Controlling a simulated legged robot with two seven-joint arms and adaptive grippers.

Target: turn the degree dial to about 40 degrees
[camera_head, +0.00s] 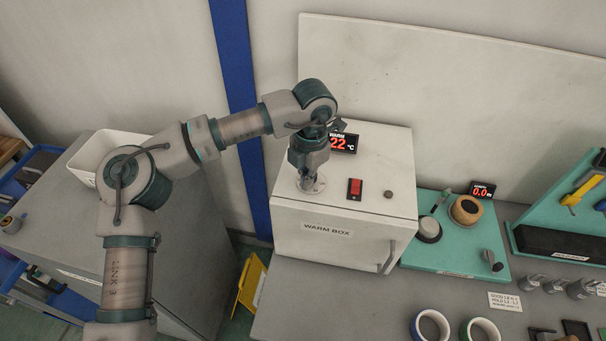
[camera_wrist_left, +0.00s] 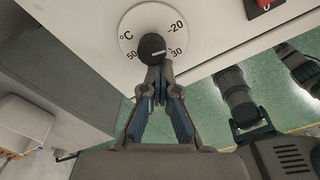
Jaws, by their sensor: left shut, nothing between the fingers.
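The degree dial (camera_wrist_left: 128,28) is a white disc marked °C, 20, 30 and 50 on the white warm box (camera_head: 345,220). Its dark round knob (camera_wrist_left: 152,46) has a pale line pointing right, between the 20 and 30 marks. The display (camera_head: 343,143) on the box reads 22 °C in red. My left gripper (camera_wrist_left: 156,72) is shut and empty, with its fingertips at the knob's lower edge in the left wrist view. I cannot tell whether they touch it. In the head view the left gripper (camera_head: 309,182) hangs over the dial's plate and hides the knob. My right gripper is not in view.
A red switch (camera_head: 355,189) and a small dark button (camera_head: 389,194) are on the box, right of the dial. Tape rolls (camera_head: 430,325) lie at the front.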

